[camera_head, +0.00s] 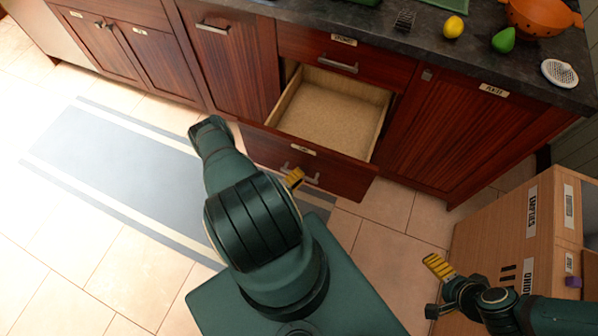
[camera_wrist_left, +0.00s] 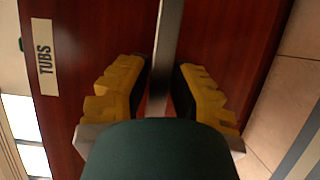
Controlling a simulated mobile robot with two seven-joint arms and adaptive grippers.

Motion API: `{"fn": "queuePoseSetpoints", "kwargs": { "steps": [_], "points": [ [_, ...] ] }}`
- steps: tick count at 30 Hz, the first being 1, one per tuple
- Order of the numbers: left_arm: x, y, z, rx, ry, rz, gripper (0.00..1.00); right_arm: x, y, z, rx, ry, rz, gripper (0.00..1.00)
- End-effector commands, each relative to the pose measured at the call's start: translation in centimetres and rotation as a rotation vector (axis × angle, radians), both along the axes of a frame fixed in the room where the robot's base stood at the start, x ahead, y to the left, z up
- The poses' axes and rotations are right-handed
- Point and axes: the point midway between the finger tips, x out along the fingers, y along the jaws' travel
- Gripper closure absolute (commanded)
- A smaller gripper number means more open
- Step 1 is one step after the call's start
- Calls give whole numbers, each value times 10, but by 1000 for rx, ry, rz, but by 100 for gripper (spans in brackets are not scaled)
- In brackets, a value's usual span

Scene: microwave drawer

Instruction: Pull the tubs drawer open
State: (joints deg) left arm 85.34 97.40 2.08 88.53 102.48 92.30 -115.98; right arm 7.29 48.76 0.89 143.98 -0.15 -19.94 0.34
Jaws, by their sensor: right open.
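The tubs drawer (camera_head: 325,113) is the lower drawer of the red-brown cabinet and stands pulled well out, its pale inside bare. Its front panel shows in the left wrist view with the TUBS label (camera_wrist_left: 44,57). The metal handle (camera_wrist_left: 171,30) runs between the yellow fingers of my left gripper (camera_wrist_left: 163,80), which is shut on it. In the head view my arm hides most of this gripper; one yellow finger shows at the handle. My right gripper (camera_head: 435,288) is open, low at the right, apart from the drawer.
A closed drawer (camera_head: 345,55) sits above the open one. The counter (camera_head: 400,37) holds a lemon (camera_head: 453,27), a green fruit (camera_head: 503,40) and an orange colander (camera_head: 540,15). A wooden box unit (camera_head: 490,225) stands at the right. A striped mat (camera_head: 130,160) lies on the left floor.

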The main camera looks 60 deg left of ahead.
Motion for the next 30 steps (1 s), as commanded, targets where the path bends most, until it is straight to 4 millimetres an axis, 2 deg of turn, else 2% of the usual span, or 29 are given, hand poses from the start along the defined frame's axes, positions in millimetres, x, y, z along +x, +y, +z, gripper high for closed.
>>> {"fn": "queuePoseSetpoints", "kwargs": {
  "steps": [1,2,14,17,30],
  "points": [
    [1,-1,0,-3,0,-1,58,0,0,0,0,0,0,0],
    [1,-1,0,-2,0,-1,52,0,0,0,0,0,0,0],
    [-6,0,0,1,1,4,52,0,0,0,0,0,0,0],
    [-19,-1,-1,1,3,5,52,0,0,0,0,0,0,0],
    [-101,-15,0,1,1,4,52,0,0,0,0,0,0,0]
  ]
}}
